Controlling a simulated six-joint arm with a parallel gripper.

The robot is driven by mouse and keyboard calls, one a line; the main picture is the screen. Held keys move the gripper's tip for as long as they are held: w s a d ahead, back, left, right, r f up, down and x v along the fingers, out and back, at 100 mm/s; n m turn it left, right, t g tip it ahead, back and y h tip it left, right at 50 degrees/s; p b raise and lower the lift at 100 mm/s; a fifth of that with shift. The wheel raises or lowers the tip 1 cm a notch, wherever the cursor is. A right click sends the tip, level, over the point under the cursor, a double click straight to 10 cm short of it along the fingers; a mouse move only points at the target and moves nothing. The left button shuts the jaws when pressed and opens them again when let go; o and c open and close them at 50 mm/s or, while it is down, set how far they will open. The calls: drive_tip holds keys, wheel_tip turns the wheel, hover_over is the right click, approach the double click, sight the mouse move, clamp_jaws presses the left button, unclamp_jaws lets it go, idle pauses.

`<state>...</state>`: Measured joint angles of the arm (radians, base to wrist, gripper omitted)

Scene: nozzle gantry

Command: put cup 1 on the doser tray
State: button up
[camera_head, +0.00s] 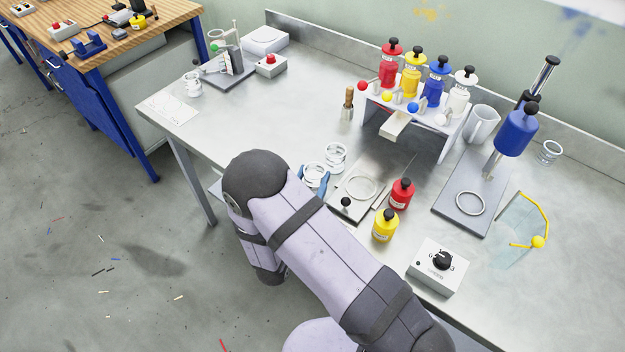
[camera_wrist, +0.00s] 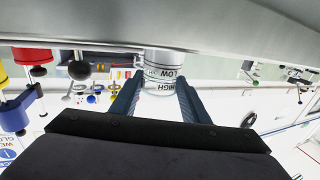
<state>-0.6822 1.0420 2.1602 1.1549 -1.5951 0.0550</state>
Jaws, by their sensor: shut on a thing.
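My gripper (camera_wrist: 158,103) is shut on a clear cup (camera_head: 313,174), with its two blue fingers on either side of it. In the wrist view the same cup (camera_wrist: 164,68) shows dark HIGH and LOW marks, upside down. No cup number is readable. In the head view my arm partly hides the gripper and the cup's lower part. A grey metal tray (camera_head: 380,196) with a white ring and a black knob lies right of the held cup, in front of the bottle gantry. A second clear cup (camera_head: 335,156) stands just behind the held one.
A red bottle (camera_head: 401,195) and a yellow bottle (camera_head: 385,226) stand right of the tray. The gantry (camera_head: 457,127) carries several coloured bottles. A dial box (camera_head: 437,266) sits near the front edge.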

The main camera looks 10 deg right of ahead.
drive_tip(key=shift+r, duration=4.65)
drive_tip(key=r+m+g+h+b, duration=0.2)
drive_tip(key=m+g+h+b, duration=0.3)
drive_tip(key=b, duration=0.3)
hover_over(357, 192)
drive_tip(key=shift+t+h, duration=0.3)
drive_tip(key=shift+f, duration=4.95)
drive_tip(key=shift+f, duration=0.15)
drive_tip(key=o, duration=1.2)
